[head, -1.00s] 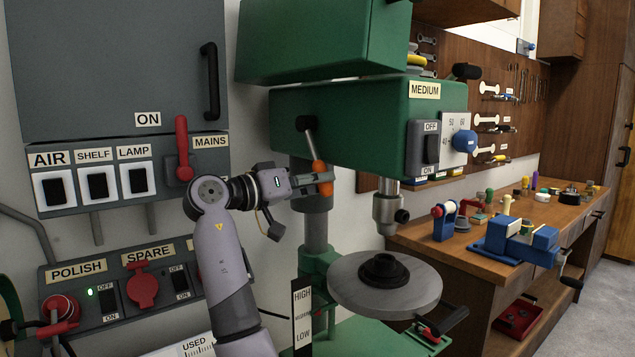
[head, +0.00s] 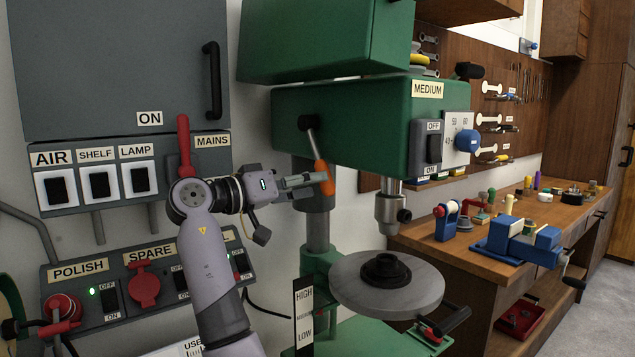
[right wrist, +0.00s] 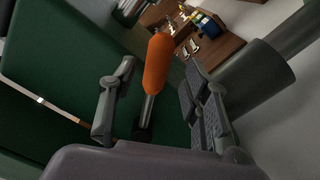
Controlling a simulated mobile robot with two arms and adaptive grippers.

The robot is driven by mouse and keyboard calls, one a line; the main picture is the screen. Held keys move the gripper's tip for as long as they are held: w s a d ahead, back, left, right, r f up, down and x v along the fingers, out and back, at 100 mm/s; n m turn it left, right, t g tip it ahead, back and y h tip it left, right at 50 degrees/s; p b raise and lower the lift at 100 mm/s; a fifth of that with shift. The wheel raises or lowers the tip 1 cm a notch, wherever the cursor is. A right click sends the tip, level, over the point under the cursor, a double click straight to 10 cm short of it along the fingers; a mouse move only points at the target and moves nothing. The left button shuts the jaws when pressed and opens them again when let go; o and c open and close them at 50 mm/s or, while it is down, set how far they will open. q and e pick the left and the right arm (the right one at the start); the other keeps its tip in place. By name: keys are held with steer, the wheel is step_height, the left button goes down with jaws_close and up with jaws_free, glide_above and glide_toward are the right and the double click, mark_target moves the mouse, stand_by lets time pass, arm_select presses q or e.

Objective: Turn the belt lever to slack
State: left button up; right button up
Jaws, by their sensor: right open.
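The belt lever (head: 323,177) is a metal rod with an orange grip. It hangs from a dark hub on the side of the green drill press head and slants down and to the right. My right gripper (head: 311,182) is open at the orange grip, coming from the left. In the right wrist view the orange grip (right wrist: 159,62) shows between the two spread fingers (right wrist: 158,88). I cannot tell whether a finger touches it. My left gripper is not in view. I see no slack marking near the lever.
The green drill press head (head: 345,120) is just beyond the lever, with its grey column (head: 317,232) below. A round table (head: 420,285) stands lower right. Wall switch panels (head: 100,168) with a red mains lever (head: 184,140) are at left. A wooden workbench (head: 420,240) is at right.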

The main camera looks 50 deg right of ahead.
steer(key=v, duration=0.9)
steer(key=shift+a, duration=0.2)
